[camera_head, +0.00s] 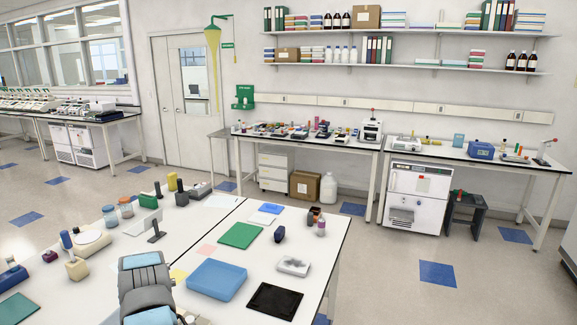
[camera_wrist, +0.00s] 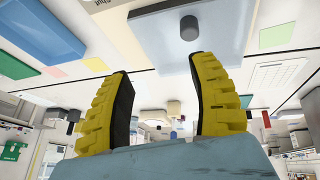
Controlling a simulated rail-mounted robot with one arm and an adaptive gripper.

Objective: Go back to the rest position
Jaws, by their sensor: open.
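My gripper (camera_wrist: 162,66) shows in the wrist view with two yellow ribbed fingers. They stand well apart, and nothing is between them. Beyond the fingertips is a pale blue-grey box-like device (camera_wrist: 225,35) with a dark round knob (camera_wrist: 188,27). The fingers appear apart from it, but I cannot tell the distance. In the head view, my grey arm (camera_head: 146,283) rises at the bottom over the near bench. The fingers cannot be made out there.
The near white bench (camera_head: 322,243) holds a blue tray (camera_head: 216,279), a green mat (camera_head: 240,235), a black tablet-like item (camera_head: 275,301) and several small containers. Wall benches with equipment (camera_head: 310,131) stand behind. Open floor (camera_head: 380,262) lies to the right of the near bench.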

